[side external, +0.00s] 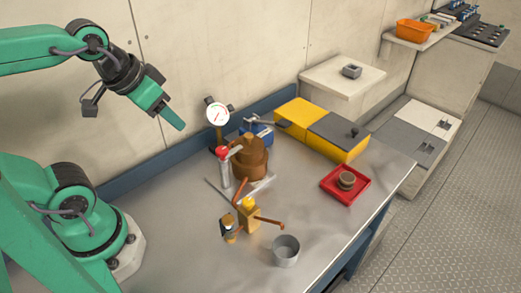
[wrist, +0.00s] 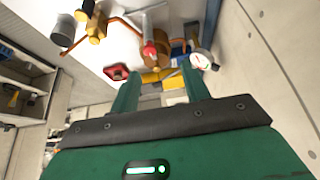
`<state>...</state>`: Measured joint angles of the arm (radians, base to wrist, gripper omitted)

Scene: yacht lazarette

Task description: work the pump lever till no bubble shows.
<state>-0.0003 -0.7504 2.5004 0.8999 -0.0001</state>
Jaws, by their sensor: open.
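A pump-like assembly stands mid-bench in the side view: a brown rounded body (side external: 250,160) beside a pale upright cylinder (side external: 225,172) with a red knob (side external: 222,152) on top. I cannot tell for certain which part is the pump lever. In front is a yellow block (side external: 249,217) with copper pipes and a small sight-glass-like part (side external: 229,231); whether a bubble shows is too small to tell. My gripper (side external: 168,112) is open and empty, raised to the left of the assembly and apart from it. In the wrist view, the red knob (wrist: 149,49) lies beyond my open fingers (wrist: 160,82).
A round dial gauge (side external: 217,114) stands behind the assembly, near a blue fitting (side external: 257,133). A grey cup (side external: 286,250) stands near the front edge. A red tray (side external: 337,193) holds a brown ring-like part. Yellow and grey boxes (side external: 345,135) line the back. The bench's left front is clear.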

